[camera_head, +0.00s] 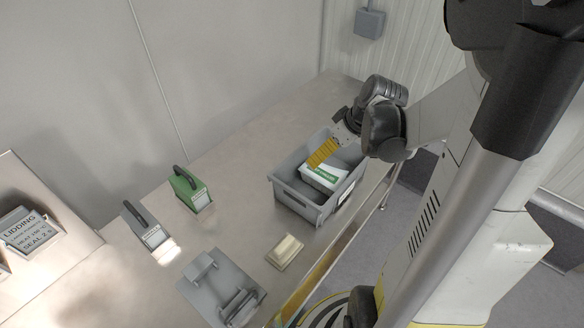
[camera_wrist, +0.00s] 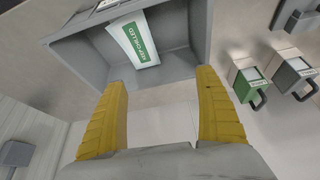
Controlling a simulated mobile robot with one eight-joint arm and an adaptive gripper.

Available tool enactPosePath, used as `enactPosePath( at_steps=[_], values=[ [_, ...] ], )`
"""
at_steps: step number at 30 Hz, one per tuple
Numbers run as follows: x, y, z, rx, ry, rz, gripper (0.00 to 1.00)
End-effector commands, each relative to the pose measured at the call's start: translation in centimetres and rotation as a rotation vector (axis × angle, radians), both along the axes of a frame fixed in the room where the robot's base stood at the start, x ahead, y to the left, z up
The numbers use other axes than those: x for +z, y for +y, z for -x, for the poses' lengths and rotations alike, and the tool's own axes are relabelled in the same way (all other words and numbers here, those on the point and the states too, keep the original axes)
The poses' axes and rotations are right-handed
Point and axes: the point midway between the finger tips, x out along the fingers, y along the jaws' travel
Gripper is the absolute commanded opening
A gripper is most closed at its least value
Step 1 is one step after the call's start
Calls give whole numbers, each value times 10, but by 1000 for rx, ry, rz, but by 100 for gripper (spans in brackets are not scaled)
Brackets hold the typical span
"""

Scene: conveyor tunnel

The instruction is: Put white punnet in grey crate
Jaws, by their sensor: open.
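The grey crate (camera_head: 291,196) stands on the table near its right edge in the head view. The white punnet (camera_head: 322,177), with a green label band, lies inside the crate. In the wrist view the punnet (camera_wrist: 133,42) rests in the crate (camera_wrist: 91,68), with its green label facing the camera. My gripper (camera_head: 321,154) is above the crate in the head view, with yellow fingers. In the wrist view my gripper (camera_wrist: 164,90) has its two fingers wide apart with nothing between them. The punnet is beyond the fingertips, apart from them.
A green handled device (camera_head: 190,190) and a grey handled device (camera_head: 149,230) stand left of the crate. A pale block (camera_head: 285,251) and a grey fixture (camera_head: 222,290) lie nearer the front. A lidding sign (camera_head: 25,230) is far left. The table behind the crate is clear.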

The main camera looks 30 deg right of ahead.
Motion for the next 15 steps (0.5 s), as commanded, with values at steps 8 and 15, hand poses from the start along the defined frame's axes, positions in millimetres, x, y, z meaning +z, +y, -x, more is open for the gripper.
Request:
enactPosePath(
  at_steps=[8, 15],
  values=[
    [68, 113, 23, -127, -24, 27, 83],
    [97, 177, 62, -214, -107, 7, 83]
  ],
)
